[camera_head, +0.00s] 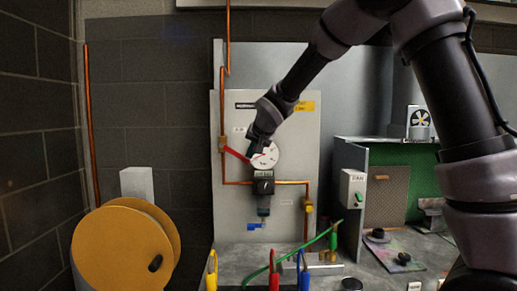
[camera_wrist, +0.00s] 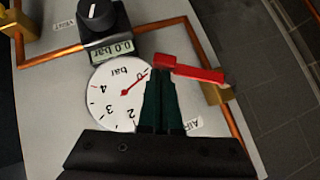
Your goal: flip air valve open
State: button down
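The air valve is a brass body (camera_head: 222,144) on the left vertical copper pipe of the grey panel, with a red lever (camera_head: 236,154). The lever slants down to the right from the valve, across the pipe. In the wrist view the red lever (camera_wrist: 198,72) and the brass valve (camera_wrist: 213,94) show to the right of the fingertips. My gripper (camera_wrist: 162,76) has its two dark green fingers together, with nothing seen between them. Its tips are beside the lever's free end; I cannot tell whether they touch it. In the head view my gripper (camera_head: 253,148) is in front of the gauge.
A white pressure gauge (camera_wrist: 120,92) sits right beside the fingers, its needle near 0. A display (camera_wrist: 117,50) reads 0.0 bar, under a black knob (camera_wrist: 96,15). A yellow reel (camera_head: 115,250), coloured clamps (camera_head: 273,270) and a fan switch box (camera_head: 352,188) stand around.

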jog(key=shift+a+f, duration=0.15)
jog(key=shift+f, duration=0.75)
jog(key=a+f+m+t+y, duration=0.1)
jog(key=a+f+m+y, duration=0.2)
jog(key=a+f+y, duration=0.2)
jog(key=shift+s+a+f+m+y, duration=0.3)
jog(key=shift+a+f+y, duration=0.1)
jog(key=shift+a+f, duration=0.35)
jog(key=shift+a, duration=0.15)
